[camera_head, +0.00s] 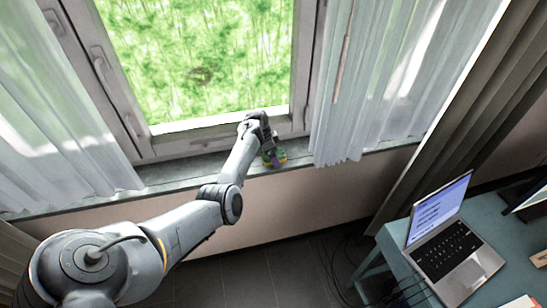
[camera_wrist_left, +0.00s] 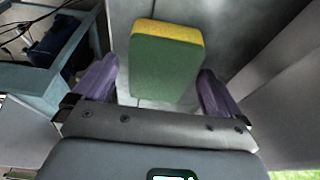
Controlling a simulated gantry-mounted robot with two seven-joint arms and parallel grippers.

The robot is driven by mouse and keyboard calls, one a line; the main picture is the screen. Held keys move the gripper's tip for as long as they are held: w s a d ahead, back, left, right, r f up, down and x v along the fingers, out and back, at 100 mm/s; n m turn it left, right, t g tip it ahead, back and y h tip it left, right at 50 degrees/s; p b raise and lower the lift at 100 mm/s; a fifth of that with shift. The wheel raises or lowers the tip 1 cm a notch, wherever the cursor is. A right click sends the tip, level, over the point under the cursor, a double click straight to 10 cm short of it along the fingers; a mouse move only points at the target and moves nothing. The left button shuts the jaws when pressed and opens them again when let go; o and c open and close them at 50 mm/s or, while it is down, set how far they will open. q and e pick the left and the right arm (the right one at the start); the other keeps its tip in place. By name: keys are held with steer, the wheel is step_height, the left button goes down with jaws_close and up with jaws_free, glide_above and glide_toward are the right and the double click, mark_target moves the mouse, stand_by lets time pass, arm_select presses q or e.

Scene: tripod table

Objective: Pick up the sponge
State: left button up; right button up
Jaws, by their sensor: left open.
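The sponge (camera_wrist_left: 164,62) is green with a yellow band along one end. In the left wrist view it sits between the two purple fingers of my left gripper (camera_wrist_left: 158,88), which are spread apart with visible gaps on both sides of it. In the head view the sponge (camera_head: 279,157) is small and partly hidden at the gripper. My left gripper (camera_head: 270,150) is at the window sill (camera_head: 185,175), at the right part of the window. My right gripper is not in view.
A white curtain (camera_head: 345,90) hangs just right of the gripper, and another curtain (camera_head: 60,110) hangs at the left. The window frame (camera_head: 190,144) is close behind. A desk (camera_head: 400,268) with a laptop (camera_head: 450,240) stands at the lower right.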

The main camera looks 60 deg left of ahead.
arm_select(q)
steer(key=shift+f, duration=0.25)
stand_by(0.4)
steer(key=shift+c, duration=0.3)
steer(key=c, duration=1)
steer(key=shift+r, duration=0.15)
steer(key=shift+r, duration=0.25)
step_height(320, 180, up, 4)
steer(key=shift+p, duration=0.55)
steer(key=w+d+r+p, duration=0.1)
steer(key=w+d+r, duration=0.3)
steer(key=d, duration=0.7)
steer(key=shift+w+r, duration=0.15)
steer(key=shift+r, duration=1.25)
